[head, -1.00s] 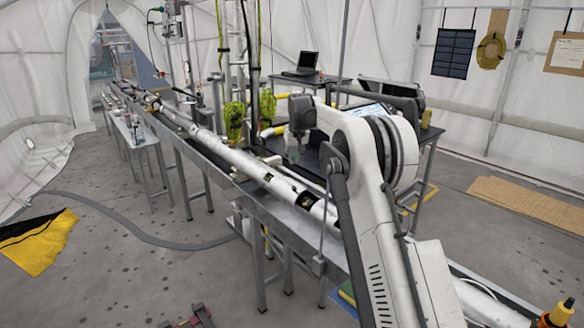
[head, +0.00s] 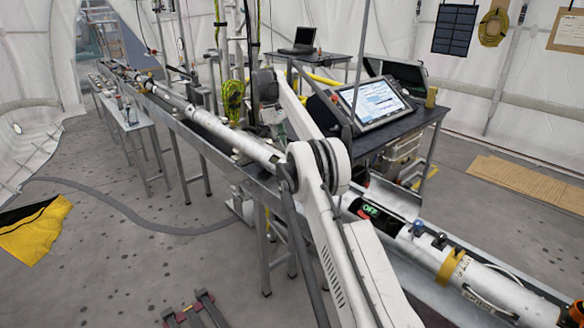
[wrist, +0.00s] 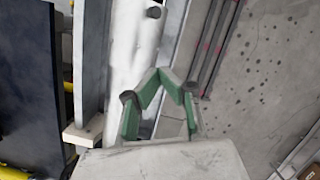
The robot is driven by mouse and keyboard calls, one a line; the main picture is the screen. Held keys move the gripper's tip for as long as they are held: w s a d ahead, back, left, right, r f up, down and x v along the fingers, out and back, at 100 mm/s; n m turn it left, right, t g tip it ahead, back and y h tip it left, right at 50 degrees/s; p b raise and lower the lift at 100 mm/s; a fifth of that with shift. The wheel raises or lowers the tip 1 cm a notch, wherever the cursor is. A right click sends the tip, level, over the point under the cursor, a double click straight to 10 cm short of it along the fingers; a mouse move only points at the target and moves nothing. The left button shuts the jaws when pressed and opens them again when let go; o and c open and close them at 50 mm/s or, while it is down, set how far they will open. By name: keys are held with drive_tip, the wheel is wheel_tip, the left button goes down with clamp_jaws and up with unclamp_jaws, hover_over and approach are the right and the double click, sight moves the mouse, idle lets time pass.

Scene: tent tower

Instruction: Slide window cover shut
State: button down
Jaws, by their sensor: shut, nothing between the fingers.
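A long white tube (head: 225,132) lies along a metal bench. I cannot clearly tell the window cover apart from the tube. My gripper (wrist: 168,72) is shut, its green fingers meeting at the tips with nothing between them. In the wrist view it is over the tube (wrist: 135,40), and I cannot tell whether it touches. In the head view my arm's dark end is over the tube left of the opening; the fingers are not clear there.
A table behind the bench holds a lit monitor (head: 373,100). A yellow-green wrapped item (head: 233,100) hangs left of my wrist. A yellow band (head: 450,266) rings the tube at right. The floor on the left is mostly clear.

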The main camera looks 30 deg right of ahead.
drive_tip(key=s+d+f, duration=0.1)
drive_tip(key=f, duration=0.1)
drive_tip(key=s+d+f, duration=0.1)
drive_tip(key=f, duration=0.2)
drive_tip(key=s+f, duration=0.2)
drive_tip(key=f, duration=0.1)
drive_tip(key=shift+d+p, duration=0.4)
drive_tip(key=shift+s+d+r, duration=0.1)
drive_tip(key=shift+s+d, duration=0.3)
drive_tip(key=shift+s, duration=0.05)
